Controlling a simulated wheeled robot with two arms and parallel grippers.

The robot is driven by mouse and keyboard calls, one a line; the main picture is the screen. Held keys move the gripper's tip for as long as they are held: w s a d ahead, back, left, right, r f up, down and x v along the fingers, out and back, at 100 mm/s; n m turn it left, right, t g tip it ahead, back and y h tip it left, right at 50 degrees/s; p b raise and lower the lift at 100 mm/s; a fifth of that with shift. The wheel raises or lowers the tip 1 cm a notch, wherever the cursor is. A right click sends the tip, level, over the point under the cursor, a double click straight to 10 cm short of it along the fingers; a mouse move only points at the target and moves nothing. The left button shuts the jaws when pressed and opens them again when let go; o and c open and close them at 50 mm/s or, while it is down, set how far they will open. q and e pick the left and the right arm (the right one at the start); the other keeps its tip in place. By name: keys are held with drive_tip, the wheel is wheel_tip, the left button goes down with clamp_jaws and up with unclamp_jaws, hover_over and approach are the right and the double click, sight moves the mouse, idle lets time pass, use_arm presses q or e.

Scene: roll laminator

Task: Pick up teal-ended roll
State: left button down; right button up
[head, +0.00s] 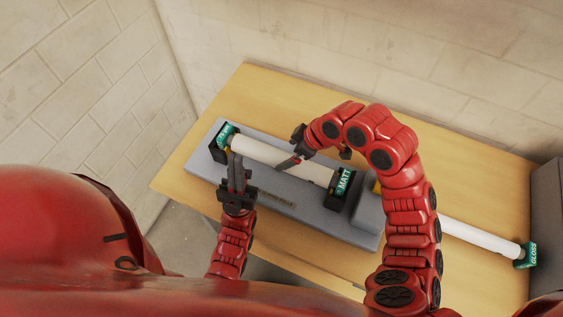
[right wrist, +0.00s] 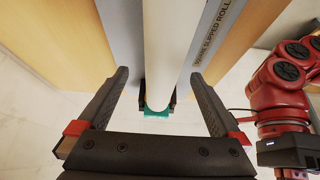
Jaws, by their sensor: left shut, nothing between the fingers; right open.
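A white roll (head: 283,162) lies lengthwise over a grey laminator base (head: 207,166). A black bracket with a teal label is at each of its ends, one reading MATT (head: 344,180). In the right wrist view the roll (right wrist: 168,45) has a teal end (right wrist: 157,114). My right gripper (head: 291,149) is open above the roll; its fingers (right wrist: 160,75) appear on either side of it, apart from it and with nothing gripped. My left gripper (head: 238,173) is shut and empty, in front of the roll's left part.
Another white roll (head: 478,237) with a teal GLOSS end (head: 527,256) lies at the right, partly hidden by my right arm. A grey block (head: 549,203) stands at the table's right end. The wooden table (head: 258,92) is bare behind the laminator, near the wall.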

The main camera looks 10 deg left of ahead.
sight(285, 156)
drive_tip(key=b+x, duration=0.1)
drive_tip(key=x, duration=0.1)
drive_tip(key=b+x, duration=0.1)
drive_tip(key=x, duration=0.2)
drive_tip(key=shift+s+d, duration=0.1)
drive_tip(key=shift+s, duration=0.15)
drive_tip(key=shift+c, duration=0.2)
drive_tip(key=shift+r, duration=0.1)
drive_tip(key=shift+c, duration=1.1)
clamp_jaws()
